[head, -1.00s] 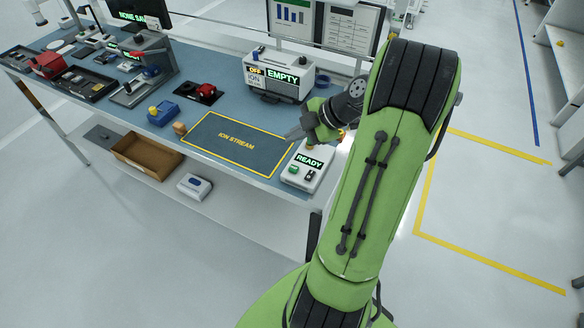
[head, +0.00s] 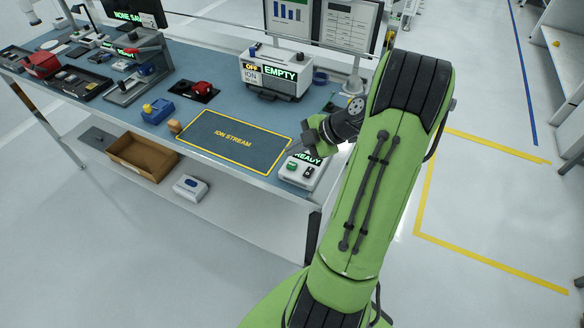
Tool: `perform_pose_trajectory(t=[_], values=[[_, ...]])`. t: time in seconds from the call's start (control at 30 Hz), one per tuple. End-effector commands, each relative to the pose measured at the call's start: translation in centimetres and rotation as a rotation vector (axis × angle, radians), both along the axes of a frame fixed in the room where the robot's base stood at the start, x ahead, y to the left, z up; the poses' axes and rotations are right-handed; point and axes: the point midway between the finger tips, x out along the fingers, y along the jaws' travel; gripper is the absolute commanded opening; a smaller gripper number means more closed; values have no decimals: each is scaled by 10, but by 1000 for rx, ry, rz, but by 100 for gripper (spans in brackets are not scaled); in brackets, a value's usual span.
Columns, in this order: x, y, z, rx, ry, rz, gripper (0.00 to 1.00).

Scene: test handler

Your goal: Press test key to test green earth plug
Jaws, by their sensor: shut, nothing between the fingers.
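A white tester box (head: 300,180) stands at the right front corner of the blue bench. Its display (head: 312,157) shows "READY" in green, partly covered by my gripper. On its top are a small green piece (head: 292,166), which may be the green earth plug, and a dark piece (head: 308,171). I cannot tell which part is the test key. My gripper (head: 291,151) is shut and empty, just over the box's back left part by the display. Whether it touches the box cannot be told.
The yellow-edged "ION STREAM" mat (head: 200,150) lies left of the box. Behind is a white unit (head: 278,75) reading "OFF" and "EMPTY". A blue block (head: 157,111) and a red-topped device (head: 200,90) stand further left. My forearm crosses the bench's right end.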

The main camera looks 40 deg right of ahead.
Motion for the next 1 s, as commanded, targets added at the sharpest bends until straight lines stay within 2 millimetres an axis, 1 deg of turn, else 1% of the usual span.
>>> perform_pose_trajectory(t=[0.03, 0.1, 0.2, 1.0], values=[[0, 0, -14, -3, -2, 1, 0], [0, 0, -22, -3, -2, 1, 0], [0, 0, -26, -2, 0, 1, 0], [0, 0, -24, -2, -1, 0, 0]])
